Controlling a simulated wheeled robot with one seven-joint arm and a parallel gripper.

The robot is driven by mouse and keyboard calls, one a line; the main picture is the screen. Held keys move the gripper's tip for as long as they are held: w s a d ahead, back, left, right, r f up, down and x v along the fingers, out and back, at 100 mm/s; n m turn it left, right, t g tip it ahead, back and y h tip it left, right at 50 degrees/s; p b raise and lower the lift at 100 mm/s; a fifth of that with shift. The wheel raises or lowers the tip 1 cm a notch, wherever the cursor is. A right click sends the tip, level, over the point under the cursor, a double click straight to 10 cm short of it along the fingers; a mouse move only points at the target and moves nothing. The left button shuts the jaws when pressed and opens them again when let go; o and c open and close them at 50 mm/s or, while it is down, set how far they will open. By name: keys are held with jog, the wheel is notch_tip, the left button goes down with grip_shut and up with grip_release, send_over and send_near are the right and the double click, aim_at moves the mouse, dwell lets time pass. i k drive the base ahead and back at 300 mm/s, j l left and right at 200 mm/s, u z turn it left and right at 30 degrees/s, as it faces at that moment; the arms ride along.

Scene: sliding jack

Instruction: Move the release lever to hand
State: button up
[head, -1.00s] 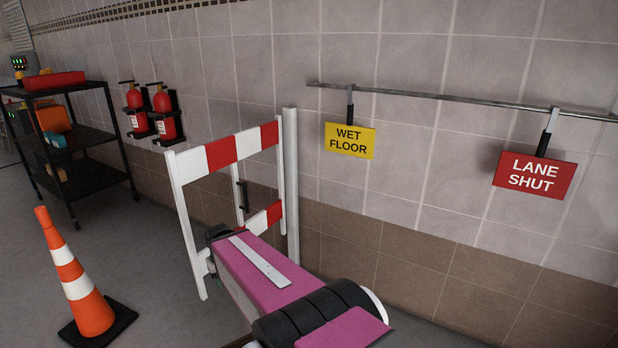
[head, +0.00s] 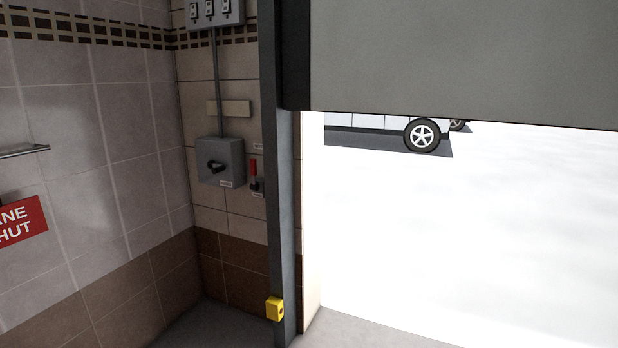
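The release lever appears to be the small red handle (head: 253,170) on the wall beside the door frame, in the head view. It points up from a dark base, with small labels above and below that are too small to read. A grey control box (head: 220,161) with a dark knob or crank is just left of it. My gripper is not in view, so its state and its distance from the lever are hidden.
A grey shutter door (head: 460,60) is partly raised over a bright opening, with a vehicle (head: 385,133) outside. The dark door post (head: 283,200) carries a yellow box (head: 275,308) low down. A switch panel (head: 212,14) is above. A red sign (head: 20,222) hangs at left.

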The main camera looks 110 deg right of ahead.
aim_at(254, 187)
jog(key=z, duration=3.8)
